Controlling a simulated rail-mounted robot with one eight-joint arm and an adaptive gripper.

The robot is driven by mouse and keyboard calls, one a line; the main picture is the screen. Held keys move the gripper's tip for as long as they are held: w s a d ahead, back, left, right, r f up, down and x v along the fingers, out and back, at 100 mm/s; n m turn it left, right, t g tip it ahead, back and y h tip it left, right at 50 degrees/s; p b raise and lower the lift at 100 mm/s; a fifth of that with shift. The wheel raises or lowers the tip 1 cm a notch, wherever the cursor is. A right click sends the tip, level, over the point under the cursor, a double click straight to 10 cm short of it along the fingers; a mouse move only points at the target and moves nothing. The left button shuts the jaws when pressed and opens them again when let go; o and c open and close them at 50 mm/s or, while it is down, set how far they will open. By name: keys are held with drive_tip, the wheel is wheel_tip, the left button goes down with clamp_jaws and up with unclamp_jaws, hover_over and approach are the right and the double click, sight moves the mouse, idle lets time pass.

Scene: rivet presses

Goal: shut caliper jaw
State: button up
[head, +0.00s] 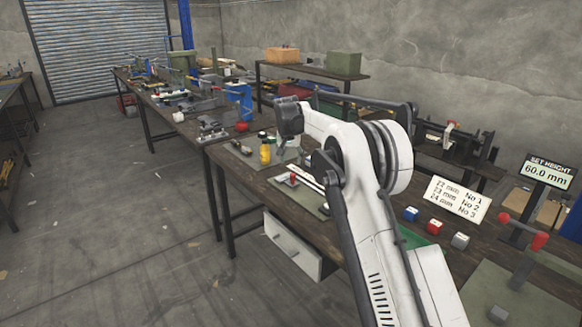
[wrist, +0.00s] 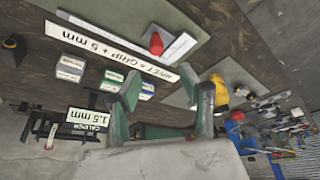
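What appears to be the caliper is a pale metal bar with a red knob (wrist: 155,43), lying on a grey plate at the top of the wrist view. In the head view its red part (head: 293,178) shows on a plate on the bench, left of my arm. A sign reading "CALIPER 1.5 mm" (wrist: 88,120) shows upside down at lower left in the wrist view. I cannot make out the jaw gap. My gripper (wrist: 170,92) is open and empty, its two fingers well apart, above the bench and apart from the caliper. My arm hides part of the bench.
A "RIVET = GRIP + 5 mm" strip (wrist: 120,52) lies beside the caliper, near several small labelled bins (wrist: 105,82). A yellow bottle (head: 265,152) stands left of my arm. Coloured blocks (head: 434,226) and a red-handled press (head: 525,235) are on the right.

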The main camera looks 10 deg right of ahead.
drive_tip(key=shift+v, duration=1)
drive_tip(key=s+d+r, duration=0.1)
drive_tip(key=s+r, duration=0.5)
drive_tip(key=s, duration=0.4)
drive_tip(key=s+d+r+n+t, duration=0.1)
drive_tip(key=s+r, duration=0.5)
drive_tip(key=s, duration=0.3)
drive_tip(key=s+d+r, duration=0.2)
drive_tip(key=s+r, duration=0.3)
drive_tip(key=s, duration=0.5)
drive_tip(key=s+f, duration=0.3)
drive_tip(key=s, duration=0.8)
drive_tip(key=s+f+n+t, duration=0.1)
drive_tip(key=s+f, duration=0.3)
drive_tip(key=s, duration=0.6)
drive_tip(key=s+d+f+n+y, duration=0.1)
drive_tip(key=s+f, duration=0.3)
drive_tip(key=s, duration=0.7)
drive_tip(key=shift+s+t, duration=0.4)
